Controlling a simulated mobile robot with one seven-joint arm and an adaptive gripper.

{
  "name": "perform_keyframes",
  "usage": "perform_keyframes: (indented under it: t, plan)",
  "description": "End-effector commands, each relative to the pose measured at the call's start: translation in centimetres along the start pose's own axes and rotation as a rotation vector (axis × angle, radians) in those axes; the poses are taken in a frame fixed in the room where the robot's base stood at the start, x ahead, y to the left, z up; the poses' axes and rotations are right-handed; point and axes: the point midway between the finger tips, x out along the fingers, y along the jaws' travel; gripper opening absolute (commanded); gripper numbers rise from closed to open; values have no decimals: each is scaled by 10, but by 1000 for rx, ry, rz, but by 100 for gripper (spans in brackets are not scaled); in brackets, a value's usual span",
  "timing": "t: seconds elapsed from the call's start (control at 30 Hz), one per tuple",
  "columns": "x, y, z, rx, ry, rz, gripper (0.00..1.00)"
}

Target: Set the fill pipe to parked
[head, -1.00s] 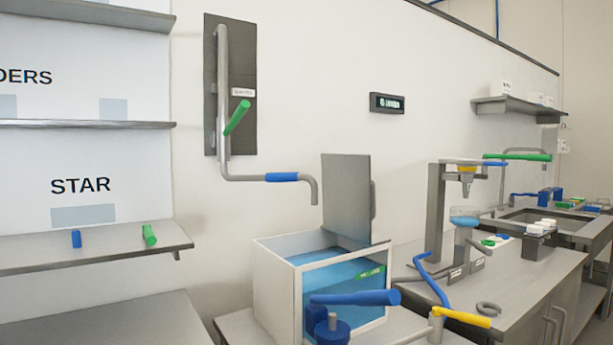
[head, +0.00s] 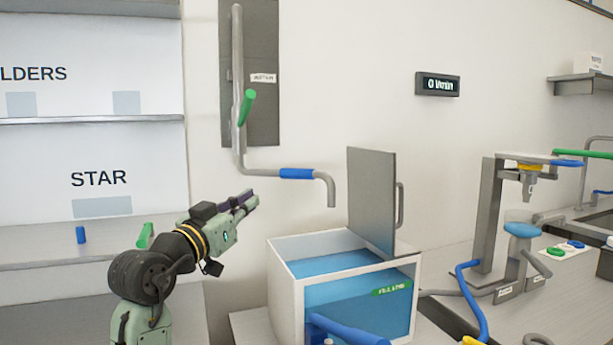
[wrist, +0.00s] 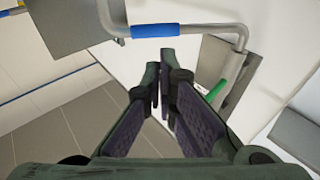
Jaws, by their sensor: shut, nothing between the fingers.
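The fill pipe (head: 238,100) is a grey tube on a dark wall panel (head: 264,125). Its lower arm runs to the right, with a blue sleeve (head: 297,174) and a downturned spout end. A green lever (head: 246,107) sticks out from its upright part. My gripper (head: 252,200) is shut and empty, left of and below the blue sleeve in the head view. In the wrist view my gripper (wrist: 163,75) points toward the pipe's blue sleeve (wrist: 155,30), apart from it as far as I can tell. The green lever (wrist: 217,90) shows to the right there.
A white tank (head: 284,290) with blue liquid stands below the spout, its grey lid (head: 371,200) upright. A blue handle (head: 345,332) is in front of it. Shelves with a STAR sign (head: 98,178) stand left. A small display (head: 437,84) hangs on the wall.

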Motion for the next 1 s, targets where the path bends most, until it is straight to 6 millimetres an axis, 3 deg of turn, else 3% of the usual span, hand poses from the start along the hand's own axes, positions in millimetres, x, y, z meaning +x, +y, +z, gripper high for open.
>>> perform_keyframes:
  t: [0.37, 0.53, 1.0]
  plan:
    - [2, 2, 2, -3, -8, 9, 0]
    - [13, 2, 0, -4, -10, 11, 0]
    - [107, 3, -2, -4, -9, 9, 0]
